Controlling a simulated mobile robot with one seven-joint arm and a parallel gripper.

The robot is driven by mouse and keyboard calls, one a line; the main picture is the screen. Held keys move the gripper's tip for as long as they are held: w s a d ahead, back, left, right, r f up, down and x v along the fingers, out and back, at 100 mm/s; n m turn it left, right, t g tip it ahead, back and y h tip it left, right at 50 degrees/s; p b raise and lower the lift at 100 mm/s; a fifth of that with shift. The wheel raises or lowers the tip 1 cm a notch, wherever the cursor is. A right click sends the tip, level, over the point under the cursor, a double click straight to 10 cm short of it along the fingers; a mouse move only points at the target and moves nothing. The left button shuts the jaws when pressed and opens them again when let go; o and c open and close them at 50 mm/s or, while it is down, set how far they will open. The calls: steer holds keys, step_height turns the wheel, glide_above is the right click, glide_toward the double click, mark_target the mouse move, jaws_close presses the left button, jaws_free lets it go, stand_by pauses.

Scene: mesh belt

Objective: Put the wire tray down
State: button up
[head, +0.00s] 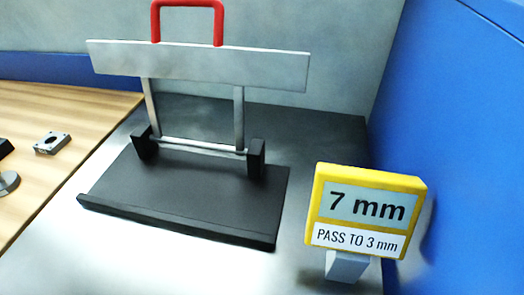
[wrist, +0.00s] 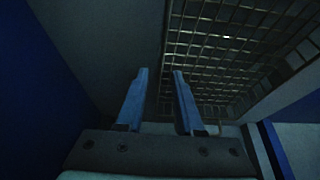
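In the wrist view my gripper (wrist: 160,72) shows two blue fingers standing apart, with only dark space between their tips, so it is open and empty. A wire mesh panel (wrist: 235,45), which looks like the wire tray, is beyond the fingers and fills the upper right. The right fingertip overlaps its left edge in the picture; I cannot tell whether they touch. The picture is dark and its far end is cut off. Neither the wire tray nor my gripper shows in the head view.
In the head view a black base (head: 190,195) carries a grey plate (head: 200,66) with a red handle (head: 187,5). A yellow sign (head: 366,210) reads "7 mm, PASS TO 3 mm". A blue wall (head: 450,130) bounds the right. Small parts (head: 52,143) lie on the wooden top at left.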

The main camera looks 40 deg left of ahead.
steer(key=shift+p+v, duration=0.45)
steer(key=shift+v, duration=1.6)
